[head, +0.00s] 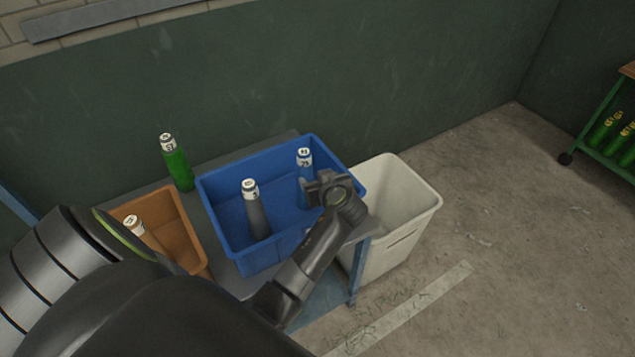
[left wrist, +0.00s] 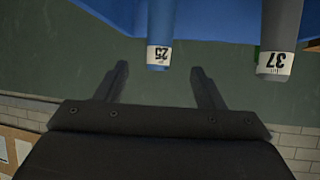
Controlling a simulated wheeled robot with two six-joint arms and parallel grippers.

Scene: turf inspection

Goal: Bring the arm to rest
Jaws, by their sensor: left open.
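My left gripper (head: 326,184) is over the right part of the blue bin (head: 232,246), with its arm reaching in from the lower left. In the left wrist view its two fingers (left wrist: 159,68) are spread with nothing between them. A blue bottle (head: 305,164) with a white label stands in the bin close to the gripper; in the left wrist view the bottle (left wrist: 160,30) is labelled 25 and lies just beyond the fingertips, apart from them. A grey bottle (head: 255,212) stands in the same bin; it shows, labelled 37, in the left wrist view (left wrist: 283,30).
The bin is on a grey table beside an orange bin (head: 181,222) holding a white-capped bottle (head: 136,226). A green bottle (head: 177,165) stands behind. A white bin (head: 412,222) is at the right. A shelf (head: 606,160) holds several green bottles. Open floor lies right.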

